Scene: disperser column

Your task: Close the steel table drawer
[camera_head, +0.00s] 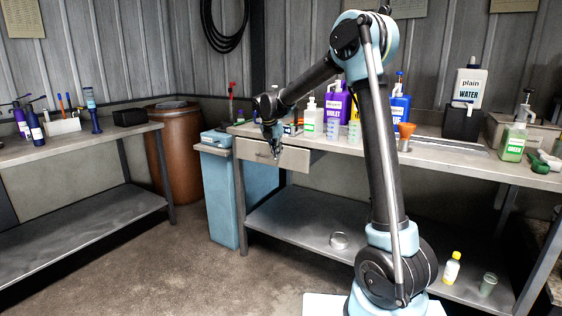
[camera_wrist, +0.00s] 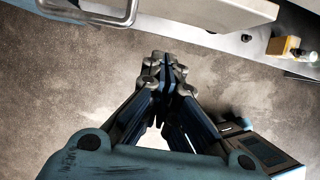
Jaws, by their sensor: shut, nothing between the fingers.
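The steel table drawer (camera_head: 262,153) is under the left end of the right-hand steel table. Its pale front stands out a little from the frame, with a side edge showing at its right, so it looks partly open. My gripper (camera_head: 276,154) hangs pointing down in front of the drawer front, fingers together and empty. In the wrist view my gripper (camera_wrist: 165,62) is seen over the floor. A metal bar handle (camera_wrist: 128,14) shows at the top left, apart from the fingertips. A pale edge of the drawer (camera_wrist: 215,14) shows beside it.
The table top (camera_head: 450,158) holds several bottles and cups. A light blue bin (camera_head: 226,195) stands left of the drawer, with a brown barrel (camera_head: 175,150) behind. The lower shelf (camera_head: 300,222) carries a round dish (camera_head: 340,240). The floor in front is clear.

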